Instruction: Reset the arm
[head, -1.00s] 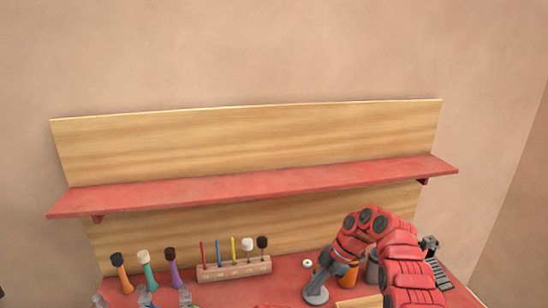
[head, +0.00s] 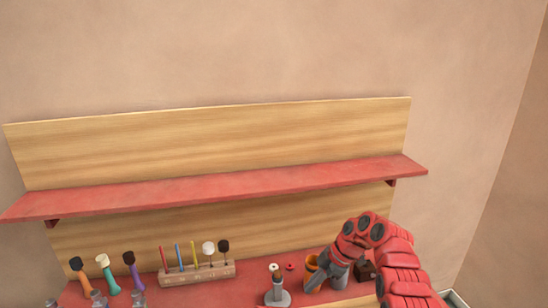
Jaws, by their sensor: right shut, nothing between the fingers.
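My right arm, red with dark joint caps, comes in from the lower right and bends down over the red bench top (head: 240,291). My right gripper (head: 310,286) is grey, points down to the left, and is shut and empty. It is in front of an orange cup (head: 311,264) and partly covers it. A grey stand with a round base (head: 278,298) and a brown upright piece is left of the gripper, apart from it in the picture. My left gripper is not in view.
A wooden rack (head: 197,276) holds several thin sticks and mallets. Several coloured handles with round heads stand at the left, such as the purple one (head: 134,274). A red shelf (head: 220,187) runs along the wooden back panel (head: 220,141) and overhangs the bench.

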